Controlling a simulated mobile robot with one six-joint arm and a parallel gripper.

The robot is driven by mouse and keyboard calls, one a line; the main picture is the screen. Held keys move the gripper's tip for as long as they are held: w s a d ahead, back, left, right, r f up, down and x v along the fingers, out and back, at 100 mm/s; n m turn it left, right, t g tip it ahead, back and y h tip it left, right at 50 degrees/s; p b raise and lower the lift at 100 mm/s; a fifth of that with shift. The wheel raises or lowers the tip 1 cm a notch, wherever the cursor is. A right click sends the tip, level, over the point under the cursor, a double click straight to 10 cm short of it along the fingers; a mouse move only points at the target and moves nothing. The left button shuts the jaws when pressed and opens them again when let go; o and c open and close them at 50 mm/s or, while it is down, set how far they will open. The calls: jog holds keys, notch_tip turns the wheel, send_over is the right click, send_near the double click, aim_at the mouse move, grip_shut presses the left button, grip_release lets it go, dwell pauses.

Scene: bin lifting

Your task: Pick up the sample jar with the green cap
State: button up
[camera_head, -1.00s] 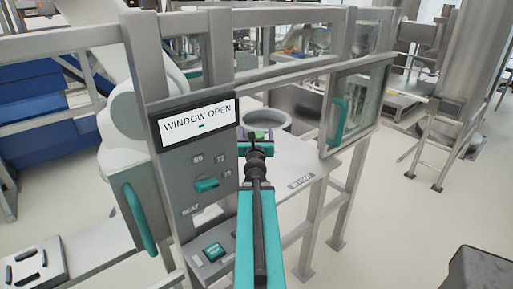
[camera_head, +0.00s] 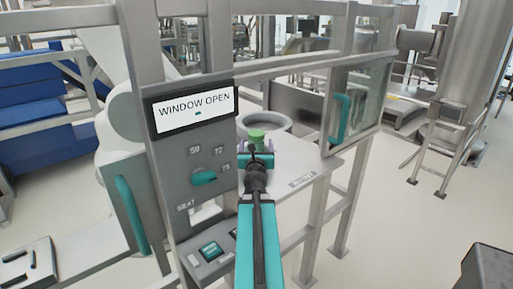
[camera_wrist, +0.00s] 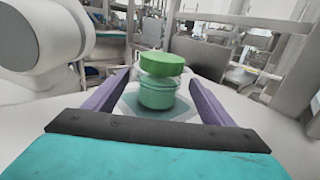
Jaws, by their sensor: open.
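The sample jar (camera_wrist: 158,82) has a green cap and clear walls with green contents. It stands upright on a small teal-grey patch on the pale surface in the wrist view. In the head view its green cap (camera_head: 256,136) shows just beyond my gripper (camera_head: 257,152), which hides most of its body. In the wrist view my gripper (camera_wrist: 157,95) is open, with one purple finger on each side of the jar. A gap shows on both sides, and the fingers do not look to be pressing on it.
A panel (camera_head: 196,111) reading "WINDOW OPEN" stands close left of my arm. A glass door with a teal handle (camera_head: 340,118) stands open at the right. A round metal vessel (camera_head: 275,123) is behind the jar. Frame bars run above and around the opening.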

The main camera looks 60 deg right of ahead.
jog(key=shift+w+d, duration=0.35)
jog(key=shift+d, duration=0.2)
jog(key=shift+d, duration=0.1)
jog(key=shift+x, duration=2.85)
jog(key=shift+r, duration=0.1)
jog(key=c, duration=1.4)
